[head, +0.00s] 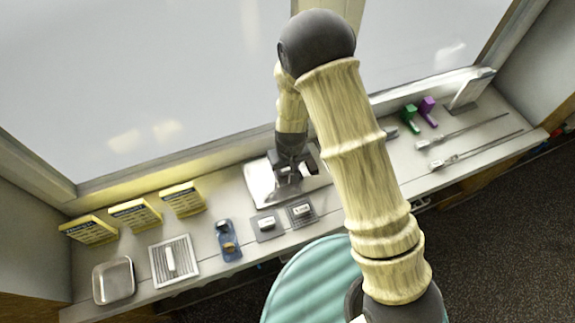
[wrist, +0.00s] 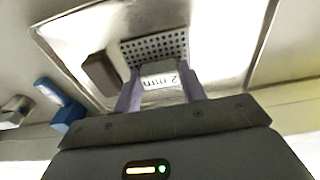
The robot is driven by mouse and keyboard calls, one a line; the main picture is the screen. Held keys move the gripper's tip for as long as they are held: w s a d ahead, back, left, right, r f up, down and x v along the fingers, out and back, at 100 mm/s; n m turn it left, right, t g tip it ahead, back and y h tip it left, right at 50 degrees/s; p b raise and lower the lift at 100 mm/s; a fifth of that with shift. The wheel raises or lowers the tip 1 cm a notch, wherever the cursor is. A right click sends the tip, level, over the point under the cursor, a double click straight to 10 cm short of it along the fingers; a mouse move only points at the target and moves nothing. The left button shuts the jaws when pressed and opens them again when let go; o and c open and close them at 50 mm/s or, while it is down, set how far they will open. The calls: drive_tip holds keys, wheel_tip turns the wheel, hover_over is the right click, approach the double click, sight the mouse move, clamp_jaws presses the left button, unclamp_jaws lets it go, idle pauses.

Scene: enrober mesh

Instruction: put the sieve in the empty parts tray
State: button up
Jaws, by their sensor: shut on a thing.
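My gripper (wrist: 162,92) is shut on a sieve, a dark perforated plate (wrist: 150,47) with a pale block on it marked "2 mm". In the wrist view the sieve is between the two fingers, over a bright metal tray (wrist: 215,60). A dark brown shape lies left of it; I cannot tell if it is a thing or a shadow. In the head view my gripper (head: 288,172) is over this tray (head: 259,187) at the middle of the counter. I cannot tell whether the sieve touches the tray floor. Another metal tray (head: 114,280) at the far left looks empty.
Two small mesh squares with labelled blocks (head: 267,225) (head: 301,213) lie in front. A blue holder (head: 229,241), a ribbed white tray (head: 190,268) and several yellow boxes (head: 184,199) stand left. Green (head: 408,115) and purple (head: 428,108) pieces and long rods (head: 470,130) are right. A window backs the counter.

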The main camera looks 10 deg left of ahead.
drive_tip(key=shift+f, duration=0.15)
drive_tip(key=o, duration=1)
wheel_tip(320, 180, up, 12)
drive_tip(key=s+b, duration=0.1)
drive_tip(key=shift+d, duration=0.4)
drive_tip(key=shift+s, duration=0.1)
